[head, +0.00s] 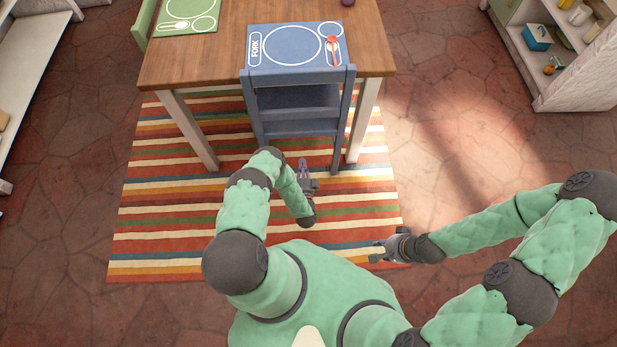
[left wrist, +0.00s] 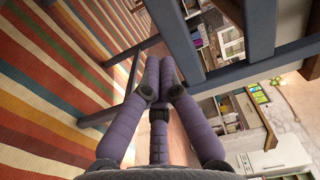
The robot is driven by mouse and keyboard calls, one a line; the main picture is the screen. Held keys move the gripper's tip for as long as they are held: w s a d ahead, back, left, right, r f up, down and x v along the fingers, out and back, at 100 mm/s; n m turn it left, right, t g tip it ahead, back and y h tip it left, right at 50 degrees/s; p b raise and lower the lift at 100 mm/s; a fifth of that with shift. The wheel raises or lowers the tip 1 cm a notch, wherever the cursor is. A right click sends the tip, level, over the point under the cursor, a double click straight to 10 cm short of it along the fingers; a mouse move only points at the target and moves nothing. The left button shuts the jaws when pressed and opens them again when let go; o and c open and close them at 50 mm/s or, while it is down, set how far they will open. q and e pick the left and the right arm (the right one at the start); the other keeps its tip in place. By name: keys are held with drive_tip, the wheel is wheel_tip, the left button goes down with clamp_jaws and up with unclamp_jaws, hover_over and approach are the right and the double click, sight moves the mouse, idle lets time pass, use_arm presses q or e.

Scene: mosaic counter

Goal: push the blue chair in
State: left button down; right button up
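The blue chair (head: 299,76) stands upright at the near side of the wooden table (head: 215,55), its backrest towards me and its top rail overlapping the table's edge in the head view. Its blue posts and bars (left wrist: 178,40) also show close up in the left wrist view. My left gripper (head: 303,164) is low behind the chair, near its rear legs. Its purple fingers (left wrist: 160,64) are together with nothing seen between them. I cannot tell whether they touch the chair. My right gripper (head: 377,250) is over the rug's right edge, apart from the chair; its finger opening is too small to judge.
A striped rug (head: 160,215) lies under the chair and table. White table legs (head: 190,130) stand on both sides of the chair. A blue placemat (head: 272,42) with a red spoon (head: 332,48) is on the table. A shelf (head: 575,75) stands at the right; floor between is clear.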

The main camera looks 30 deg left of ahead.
use_arm(q)
drive_tip(key=w+d+r+n+g+h+p, duration=0.1)
drive_tip(key=d+r+n+g+h, duration=0.2)
drive_tip(key=d+h, duration=0.2)
drive_tip(key=d+r+n+g+h+p, duration=0.1)
drive_tip(key=d+r+n+g+h, duration=0.1)
drive_tip(key=d+n+h, duration=0.25)
drive_tip(key=s+d+r+n+g+h, duration=0.1)
drive_tip(key=s+d+r+n+g, duration=0.1)
drive_tip(key=s, duration=0.5)
drive_tip(key=s+d+r+n+g+h+p, duration=0.1)
drive_tip(key=s+d+r+n+g, duration=0.1)
drive_tip(key=s+d+r+g, duration=0.2)
drive_tip(key=s+d+r+n+g+h+p, duration=0.1)
drive_tip(key=s+d+r+n+g+h, duration=0.1)
drive_tip(key=s+d+r, duration=0.3)
drive_tip(key=s+r+g, duration=0.1)
drive_tip(key=s+r, duration=0.2)
drive_tip(key=s, duration=0.3)
drive_tip(key=shift+r+n+g, duration=0.2)
drive_tip(key=shift+n+g, duration=0.15)
drive_tip(key=shift+g, duration=0.05)
drive_tip(key=shift+w+d, duration=0.1)
